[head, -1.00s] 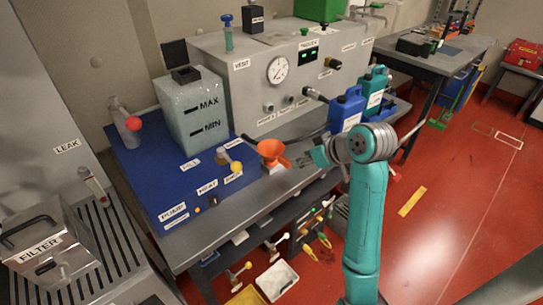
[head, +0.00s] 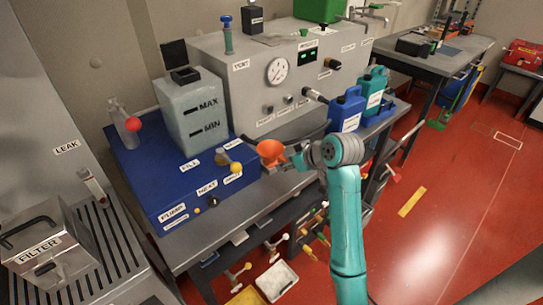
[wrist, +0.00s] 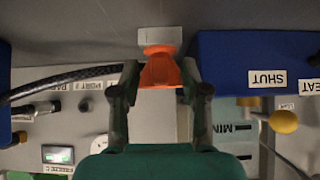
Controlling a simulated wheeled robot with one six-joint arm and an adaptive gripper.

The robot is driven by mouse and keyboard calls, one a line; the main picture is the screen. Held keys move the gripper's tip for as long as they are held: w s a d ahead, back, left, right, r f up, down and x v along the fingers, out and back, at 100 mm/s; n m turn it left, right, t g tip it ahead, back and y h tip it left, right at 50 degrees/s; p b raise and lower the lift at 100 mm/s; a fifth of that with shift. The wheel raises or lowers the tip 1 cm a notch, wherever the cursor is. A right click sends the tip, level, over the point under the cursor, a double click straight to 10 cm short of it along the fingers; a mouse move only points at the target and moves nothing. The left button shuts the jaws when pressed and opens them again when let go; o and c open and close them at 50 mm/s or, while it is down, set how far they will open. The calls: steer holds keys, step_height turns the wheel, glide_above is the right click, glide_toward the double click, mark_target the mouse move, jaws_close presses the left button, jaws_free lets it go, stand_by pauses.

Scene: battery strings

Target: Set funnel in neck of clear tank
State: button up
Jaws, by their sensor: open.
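The orange funnel (head: 270,152) stands on the grey bench beside the right edge of the blue base. In the wrist view the funnel (wrist: 160,68) sits between the two fingers of my gripper (wrist: 160,82). The fingers are open, one on each side of it; whether they touch it I cannot tell. In the head view my gripper (head: 291,160) is just right of the funnel. The clear tank (head: 192,112), marked MAX and MIN, stands on the blue base at the left. A dark neck or cap (head: 186,75) is on its top.
The blue base (head: 160,175) carries a yellow-knobbed valve (head: 235,167). A grey panel box with a gauge (head: 278,71) stands behind. Blue (head: 346,110) and teal (head: 374,88) jugs stand at the right. A black hose (wrist: 65,80) runs close to the gripper.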

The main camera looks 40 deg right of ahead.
jaws_close()
steer(key=shift+r, duration=0.2)
steer(key=shift+r, duration=1.85)
